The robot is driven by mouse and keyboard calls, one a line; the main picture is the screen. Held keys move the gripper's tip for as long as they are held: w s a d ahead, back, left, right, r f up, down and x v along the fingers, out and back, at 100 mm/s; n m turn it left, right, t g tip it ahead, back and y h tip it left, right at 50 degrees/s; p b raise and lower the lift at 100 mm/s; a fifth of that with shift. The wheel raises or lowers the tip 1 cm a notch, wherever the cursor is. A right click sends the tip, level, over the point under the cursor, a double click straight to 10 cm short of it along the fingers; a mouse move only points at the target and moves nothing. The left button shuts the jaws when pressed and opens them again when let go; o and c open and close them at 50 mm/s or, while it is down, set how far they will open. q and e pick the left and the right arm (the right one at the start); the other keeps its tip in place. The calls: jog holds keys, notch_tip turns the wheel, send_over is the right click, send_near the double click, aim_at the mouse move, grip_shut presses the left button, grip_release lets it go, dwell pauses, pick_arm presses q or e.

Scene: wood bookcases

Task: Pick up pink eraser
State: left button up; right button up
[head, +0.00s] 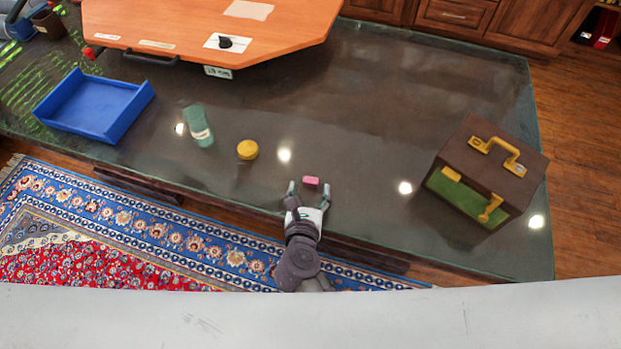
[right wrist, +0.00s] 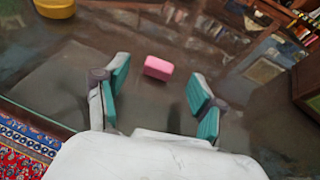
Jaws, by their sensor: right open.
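The pink eraser (head: 311,181) lies on the dark glossy table near its front edge. My right gripper (head: 308,189) is open, with its fingertips close to the eraser on the near side. In the right wrist view the eraser (right wrist: 158,68) sits ahead of and between the two spread teal-padded fingers (right wrist: 158,92), apart from both. Nothing is held in the right gripper. My left gripper does not show in either view.
A yellow round container (head: 247,149) and a green bottle (head: 198,126) are left of the eraser. A blue tray (head: 97,104) is farther left. A brown and green box with yellow handle (head: 485,170) stands right. An orange board (head: 200,28) lies behind.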

aim_at(311, 181)
jog(key=x, duration=0.3)
jog(key=shift+w+f, duration=0.1)
jog(key=shift+w, duration=0.1)
jog(key=c, duration=0.9)
jog(key=shift+s, duration=0.1)
jog(key=shift+c, duration=0.2)
